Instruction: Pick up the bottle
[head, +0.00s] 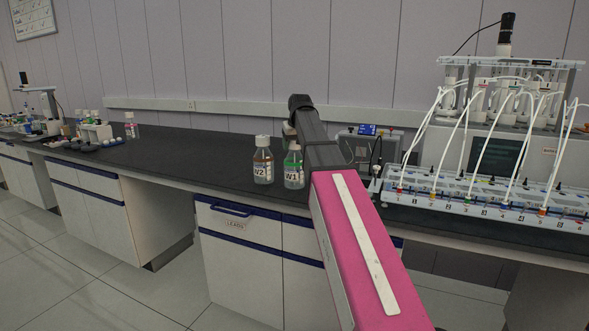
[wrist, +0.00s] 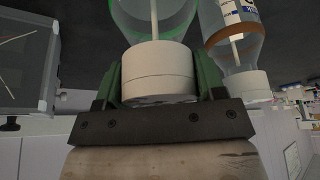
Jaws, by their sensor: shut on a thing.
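A clear glass bottle labelled W1 (head: 293,174) is on the dark counter's front part, partly hidden behind my arm. In the wrist view the same bottle (wrist: 140,15) shows its glass shoulder and white cap. My gripper (wrist: 158,78) is shut on this cap, with one green finger on each side. In the head view my arm hides most of the gripper. A second bottle labelled W2 (head: 263,162) stands just left of W1 with a white cap; it also shows in the wrist view (wrist: 235,40), apart from the fingers. I cannot tell whether W1 touches the counter.
The dark counter (head: 190,155) is clear left of the bottles. A tubing rig (head: 480,200) with white hoses stands at the right, and a grey device (head: 375,145) sits behind my arm. Small labware (head: 95,132) stands at the far left. White cabinets (head: 240,255) are below.

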